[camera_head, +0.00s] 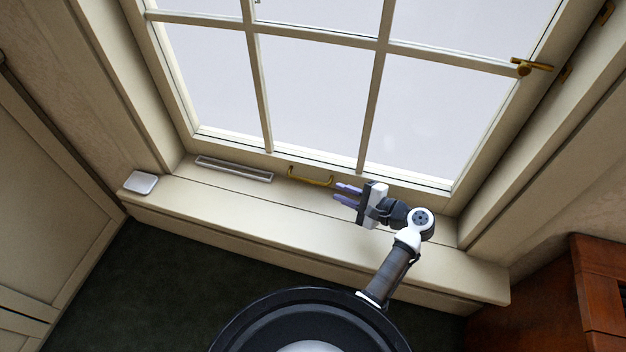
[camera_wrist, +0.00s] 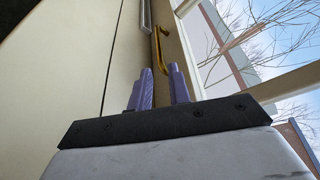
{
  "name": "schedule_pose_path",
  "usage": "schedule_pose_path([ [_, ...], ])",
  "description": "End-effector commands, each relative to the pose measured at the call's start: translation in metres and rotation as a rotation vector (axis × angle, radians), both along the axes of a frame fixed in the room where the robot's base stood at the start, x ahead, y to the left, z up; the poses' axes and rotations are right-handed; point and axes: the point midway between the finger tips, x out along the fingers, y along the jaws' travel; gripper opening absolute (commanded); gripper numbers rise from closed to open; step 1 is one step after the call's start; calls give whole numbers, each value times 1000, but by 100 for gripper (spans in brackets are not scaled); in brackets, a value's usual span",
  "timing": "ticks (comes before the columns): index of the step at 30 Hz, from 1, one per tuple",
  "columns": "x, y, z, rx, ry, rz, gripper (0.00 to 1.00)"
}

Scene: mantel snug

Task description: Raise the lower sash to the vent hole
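The lower sash (camera_head: 314,101) is a cream window frame with several panes, and its bottom rail sits down at the sill. A brass pull handle (camera_head: 311,178) is on that rail and also shows in the wrist view (camera_wrist: 157,45). A brass bolt (camera_head: 528,67) sits at the sash's right stile. Small brass fittings (camera_head: 565,75) are on the right jamb; I cannot make out a hole. My gripper (camera_head: 338,191) is just right of the handle, pointing towards it. In the wrist view its purple fingers (camera_wrist: 161,85) are apart with nothing between them, short of the handle.
A grey slotted strip (camera_head: 234,169) lies left of the handle on the sill (camera_head: 300,222). A white square item (camera_head: 140,182) is at the sill's left end. A reddish wooden cabinet (camera_head: 600,290) stands at the lower right.

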Motion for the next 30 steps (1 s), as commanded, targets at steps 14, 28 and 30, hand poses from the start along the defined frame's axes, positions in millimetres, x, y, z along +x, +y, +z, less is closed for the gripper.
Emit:
schedule_pose_path([
  [14,51,70,-18,-1,-1,2,19],
  [28,57,78,-21,-2,-1,0,15],
  [30,57,78,-21,-2,-1,0,6],
])
